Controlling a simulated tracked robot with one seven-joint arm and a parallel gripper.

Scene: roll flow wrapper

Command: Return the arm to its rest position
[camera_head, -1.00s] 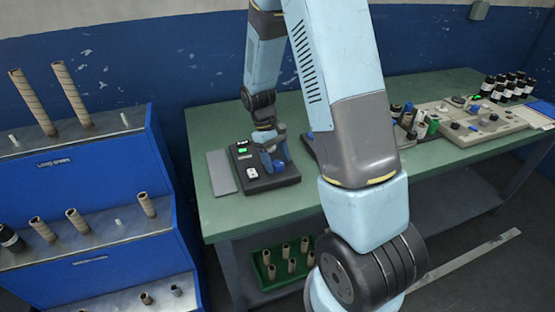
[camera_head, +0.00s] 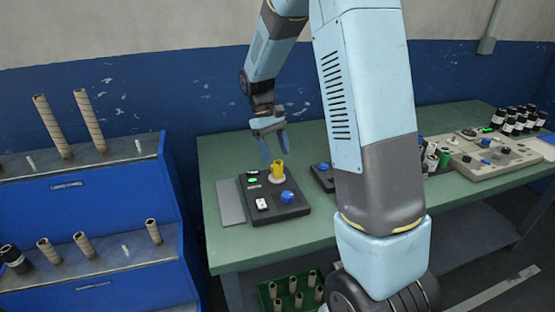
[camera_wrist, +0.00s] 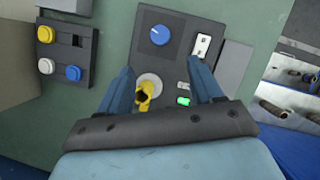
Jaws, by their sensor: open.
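My gripper (camera_head: 276,146) is open and empty, with its two blue fingers hanging above the back of the dark control unit on the green table. It also shows in the wrist view (camera_wrist: 160,88), its fingers spread apart on either side of a yellow piece (camera_wrist: 147,92). In the head view the yellow piece (camera_head: 279,168) stands on a pale round seat of the dark unit (camera_head: 291,210). The unit has a blue knob (camera_head: 287,197), a white switch and a lit green indicator. I see clear space between the fingers and the yellow piece in the head view.
A blue rack (camera_head: 100,206) with cardboard tubes stands at the left. A second panel (camera_head: 323,177) is partly hidden behind my arm. Dark bottles (camera_head: 515,122) and a beige panel (camera_head: 490,160) occupy the table's right. A green crate (camera_head: 262,296) with tubes sits below.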

